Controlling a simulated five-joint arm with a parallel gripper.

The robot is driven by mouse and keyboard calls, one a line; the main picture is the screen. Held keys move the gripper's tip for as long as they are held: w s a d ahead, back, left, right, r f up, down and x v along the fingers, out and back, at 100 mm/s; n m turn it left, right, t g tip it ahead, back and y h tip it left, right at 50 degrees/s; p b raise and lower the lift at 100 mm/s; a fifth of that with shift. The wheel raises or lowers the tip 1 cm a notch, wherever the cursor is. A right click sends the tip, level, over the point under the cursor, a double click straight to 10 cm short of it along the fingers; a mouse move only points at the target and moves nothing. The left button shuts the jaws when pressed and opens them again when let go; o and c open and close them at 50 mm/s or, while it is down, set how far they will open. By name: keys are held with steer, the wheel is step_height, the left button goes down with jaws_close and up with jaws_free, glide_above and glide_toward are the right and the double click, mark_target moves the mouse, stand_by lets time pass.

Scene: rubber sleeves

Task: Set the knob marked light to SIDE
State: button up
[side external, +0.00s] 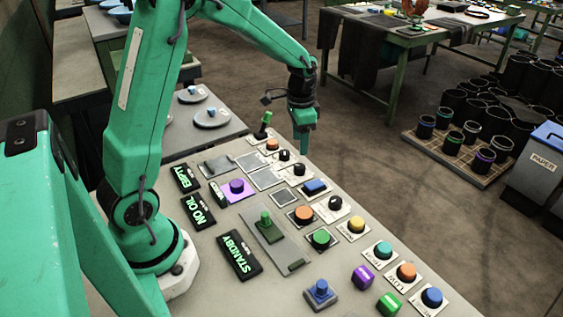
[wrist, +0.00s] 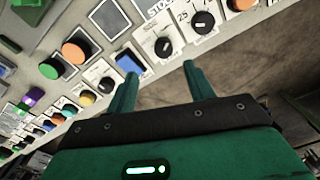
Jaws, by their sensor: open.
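Several black rotary knobs on white plates stand along the panel's right-hand row. In the side view they are a far knob (side external: 284,155), a middle knob (side external: 299,170) and a near knob (side external: 335,202). In the wrist view I see the same far knob (wrist: 203,21), middle knob (wrist: 163,46) and near knob (wrist: 107,85). I cannot read the word light or SIDE on any plate. My gripper (side external: 303,146) points down above the far end of this row. In the wrist view its fingers (wrist: 159,74) are apart and empty, near the middle knob.
A blue button (side external: 315,186) sits between the middle and near knobs. An orange button (side external: 272,144) and a green lever (side external: 264,125) stand beyond the far knob. A slider with a green handle (side external: 266,222) and lit signs, such as STANDBY (side external: 239,255), lie to the left.

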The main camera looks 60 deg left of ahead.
mark_target(299, 166)
steer(key=shift+w+a+f, duration=0.15)
steer(key=shift+w+f, duration=0.05)
steer(key=shift+f, duration=0.25)
steer(key=shift+w+a+f, duration=0.15)
steer(key=shift+f, duration=0.25)
steer(key=shift+f, duration=3.85)
steer(key=c, duration=1)
